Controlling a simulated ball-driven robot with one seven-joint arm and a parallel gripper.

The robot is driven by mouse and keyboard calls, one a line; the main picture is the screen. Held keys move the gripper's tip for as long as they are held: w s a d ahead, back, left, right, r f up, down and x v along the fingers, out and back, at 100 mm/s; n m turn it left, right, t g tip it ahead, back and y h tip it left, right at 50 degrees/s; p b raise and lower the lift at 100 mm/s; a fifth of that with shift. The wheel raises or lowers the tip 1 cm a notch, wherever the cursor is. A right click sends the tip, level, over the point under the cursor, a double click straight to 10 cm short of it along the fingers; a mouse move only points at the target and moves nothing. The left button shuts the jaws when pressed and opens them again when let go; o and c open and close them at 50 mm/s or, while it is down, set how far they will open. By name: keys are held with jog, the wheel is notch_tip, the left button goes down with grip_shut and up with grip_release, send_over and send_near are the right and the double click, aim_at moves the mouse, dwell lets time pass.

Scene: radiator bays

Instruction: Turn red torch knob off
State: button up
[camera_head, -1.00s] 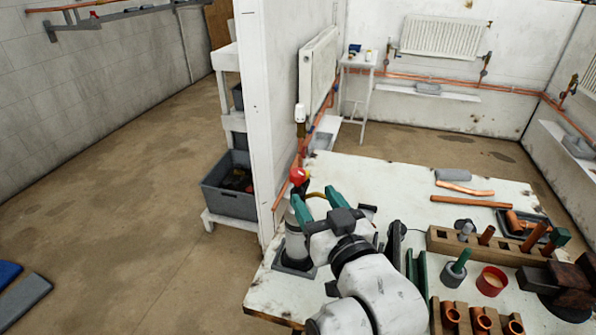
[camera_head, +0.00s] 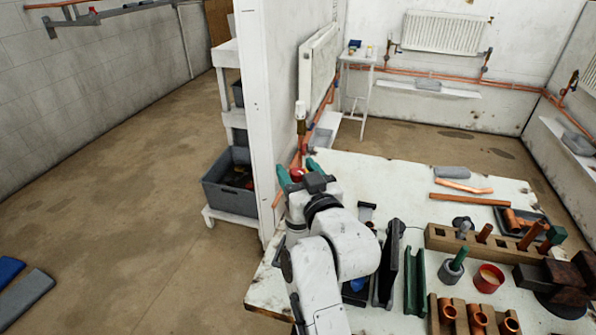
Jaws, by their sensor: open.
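The red torch knob (camera_head: 297,174) shows at the left side of the workbench, beside the white partition wall. My gripper (camera_head: 298,171) is open, with one green fingertip to the left of the knob and one to its right. Whether the fingers touch the knob cannot be told. The torch body below the knob is hidden behind my gripper and wrist.
The white partition (camera_head: 265,110) stands close on the left of my gripper. The far middle of the bench is clear.

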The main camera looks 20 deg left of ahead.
jog(key=c, duration=0.9)
jog(key=shift+a+f+m+t+h+b, duration=0.15)
jog(key=shift+m+t+h+b, duration=0.15)
jog(key=shift+m+h+b, duration=0.15)
jog(key=shift+c, duration=0.2)
jog(key=shift+h+b, duration=0.35)
jog(key=m+t+h+b, duration=0.1)
jog(key=b, duration=0.1)
jog(key=m+h+b, duration=0.1)
jog(key=b, duration=0.2)
jog(key=shift+f+t+h, duration=0.3)
jog(key=shift+t+h, duration=0.1)
jog(key=m+t+h+b, duration=0.1)
jog(key=m+h+b, duration=0.3)
jog(key=b, duration=0.7)
jog(key=shift+h, duration=0.7)
jog(key=m+h+b, duration=0.1)
jog(key=h+b, duration=0.1)
jog(key=m+h+b, duration=0.1)
jog(key=h+b, duration=0.1)
jog(key=b, duration=0.1)
jog(key=shift+r+m, duration=0.2)
jog(key=shift+m, duration=0.05)
jog(key=shift+r+m+g+h+b, duration=0.15)
jog(key=shift+m+g+h+b, duration=0.45)
jog(key=shift+m+h+b, duration=0.95)
jog(key=shift+n+h+p, duration=0.25)
jog(key=shift+h+p, duration=0.1)
jog(key=shift+h, duration=0.1)
